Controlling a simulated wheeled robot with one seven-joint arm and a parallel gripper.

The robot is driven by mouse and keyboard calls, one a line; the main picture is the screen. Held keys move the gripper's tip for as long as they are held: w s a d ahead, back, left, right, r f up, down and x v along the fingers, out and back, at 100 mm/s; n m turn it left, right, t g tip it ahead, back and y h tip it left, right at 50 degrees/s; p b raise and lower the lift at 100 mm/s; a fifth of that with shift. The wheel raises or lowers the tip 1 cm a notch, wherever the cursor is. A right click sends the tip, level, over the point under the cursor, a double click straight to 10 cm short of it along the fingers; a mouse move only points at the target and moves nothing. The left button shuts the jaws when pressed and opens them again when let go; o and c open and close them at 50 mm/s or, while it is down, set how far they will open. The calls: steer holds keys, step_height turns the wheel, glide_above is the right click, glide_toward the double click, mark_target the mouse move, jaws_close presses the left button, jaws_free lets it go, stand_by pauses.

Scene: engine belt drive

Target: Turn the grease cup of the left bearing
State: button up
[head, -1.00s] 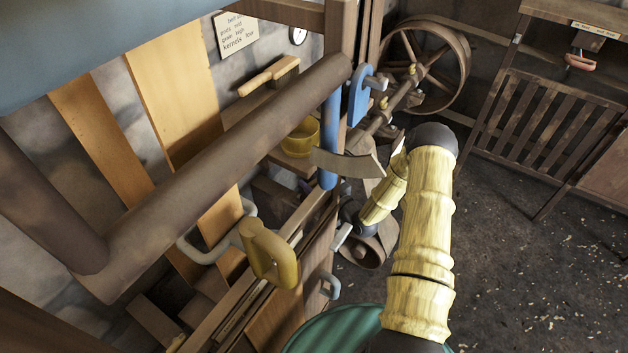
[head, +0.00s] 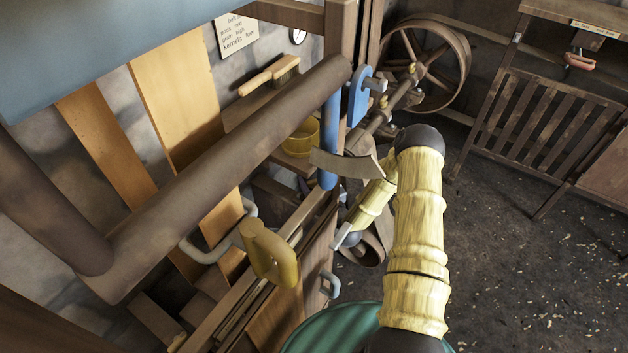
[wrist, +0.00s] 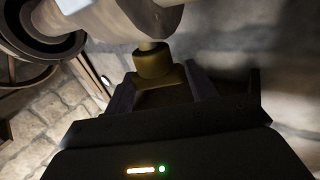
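In the wrist view, a brass grease cup (wrist: 153,62) hangs on a short stem below a pale rounded housing (wrist: 120,18). Its wider lower part sits between the two fingers of my gripper (wrist: 160,84). The fingers are well apart, one on each side. The brass edges come very close to both fingers, and I cannot tell whether they touch. In the head view, small brass fittings (head: 412,68) show along the shaft (head: 385,112) in front of the spoked wheel. My gripper is hidden there behind the frame and my arm. I cannot tell which bearing the cup belongs to.
In the head view, a thick brown pipe (head: 215,178) and a wooden post (head: 340,35) stand close left of my arm. A large spoked wheel (head: 430,65) is at the back. A slatted wooden panel (head: 540,130) stands right. The floor (head: 500,270) there is open.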

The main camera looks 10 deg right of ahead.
steer(key=shift+o, duration=1.1)
steer(key=shift+s, duration=0.15)
steer(key=v, duration=0.7)
steer(key=shift+s+d, duration=0.1)
steer(key=shift+c, duration=0.2)
